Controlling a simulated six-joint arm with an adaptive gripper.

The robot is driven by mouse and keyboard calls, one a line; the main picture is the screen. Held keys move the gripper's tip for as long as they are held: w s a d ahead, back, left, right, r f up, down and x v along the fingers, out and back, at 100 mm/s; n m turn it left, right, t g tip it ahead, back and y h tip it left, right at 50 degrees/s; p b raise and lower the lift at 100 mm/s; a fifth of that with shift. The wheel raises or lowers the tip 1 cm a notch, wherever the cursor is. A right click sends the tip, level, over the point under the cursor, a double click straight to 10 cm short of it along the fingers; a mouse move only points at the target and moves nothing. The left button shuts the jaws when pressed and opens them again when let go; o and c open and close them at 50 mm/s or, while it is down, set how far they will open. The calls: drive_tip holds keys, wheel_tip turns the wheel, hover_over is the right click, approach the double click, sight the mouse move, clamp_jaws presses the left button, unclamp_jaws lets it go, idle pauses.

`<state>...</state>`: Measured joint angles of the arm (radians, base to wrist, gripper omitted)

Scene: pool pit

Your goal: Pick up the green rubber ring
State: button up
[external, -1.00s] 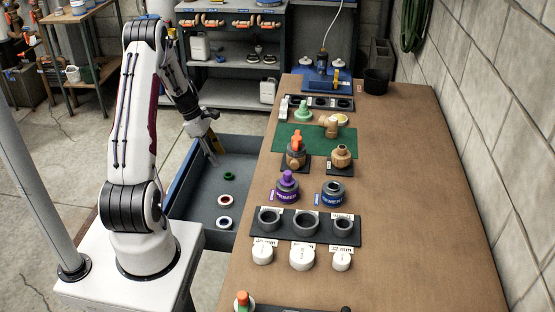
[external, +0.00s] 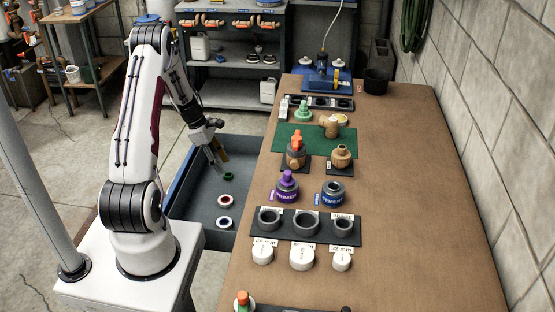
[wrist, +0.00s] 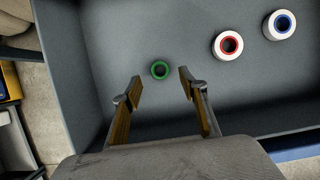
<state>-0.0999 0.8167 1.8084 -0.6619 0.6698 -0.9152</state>
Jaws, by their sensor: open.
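The green rubber ring (external: 229,176) lies flat on the floor of the grey-blue tray (external: 180,180) beside the workbench. In the wrist view the green ring (wrist: 160,70) lies just beyond the fingertips, about midway between them. My gripper (external: 219,166) is open and empty, pointing down into the tray close to the ring. In the wrist view my gripper (wrist: 160,84) shows two wood-coloured finger pads spread apart. Whether the fingertips are at the ring's height I cannot tell.
A white roll with a red core (wrist: 228,45) and one with a blue core (wrist: 279,25) lie in the tray, right of the ring in the wrist view. The tray walls and the bench (external: 420,200) edge border the space. Tray floor around the ring is clear.

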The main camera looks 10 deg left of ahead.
drive_tip(key=shift+x, duration=2.05)
drive_tip(key=shift+a, duration=0.15)
drive_tip(key=c, duration=0.8)
